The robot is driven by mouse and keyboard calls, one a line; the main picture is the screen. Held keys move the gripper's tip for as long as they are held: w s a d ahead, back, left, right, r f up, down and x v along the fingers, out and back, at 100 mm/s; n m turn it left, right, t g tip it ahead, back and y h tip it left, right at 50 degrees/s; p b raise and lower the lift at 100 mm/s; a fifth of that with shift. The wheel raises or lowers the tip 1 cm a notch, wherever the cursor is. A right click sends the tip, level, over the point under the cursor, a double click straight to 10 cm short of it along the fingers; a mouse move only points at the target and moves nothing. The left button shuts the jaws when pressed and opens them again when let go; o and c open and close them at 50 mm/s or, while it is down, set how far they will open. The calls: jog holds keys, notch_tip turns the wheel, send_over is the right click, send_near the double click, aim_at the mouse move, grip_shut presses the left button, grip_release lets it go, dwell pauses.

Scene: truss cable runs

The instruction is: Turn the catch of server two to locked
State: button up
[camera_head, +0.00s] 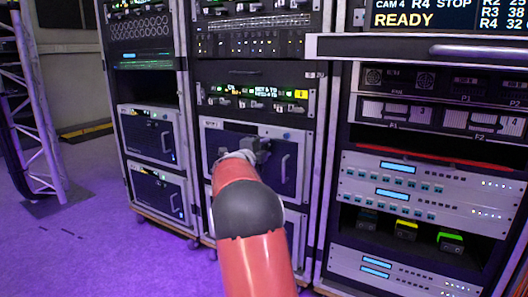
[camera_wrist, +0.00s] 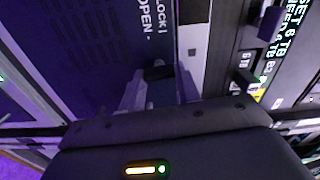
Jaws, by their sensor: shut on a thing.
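My gripper (camera_head: 257,147) reaches a dark server front (camera_head: 285,142) in the upper silver-framed bay of the middle rack. In the wrist view my gripper (camera_wrist: 160,84) has its two pale fingers shut around a small dark catch (camera_wrist: 158,72). The catch stands out from the dark server panel (camera_wrist: 75,50). White lettering reading LOCK and OPEN is printed beside it. The fingers and the gripper body hide part of the catch, and I cannot tell its exact angle. In the head view my arm and gripper hide the catch, and the server's number is too small to read.
A vertical handle (camera_head: 284,168) stands right of my gripper on the same server front. More servers (camera_head: 158,193) fill the left rack. The right rack (camera_head: 430,190) holds panels and a protruding shelf (camera_head: 420,48). A lattice truss (camera_head: 38,120) stands at far left; purple floor (camera_head: 110,240) is clear.

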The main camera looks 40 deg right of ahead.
jog(key=shift+m, duration=0.6)
jog(key=shift+f, duration=0.1)
jog(key=o, duration=1)
jog(key=shift+v, duration=3.9)
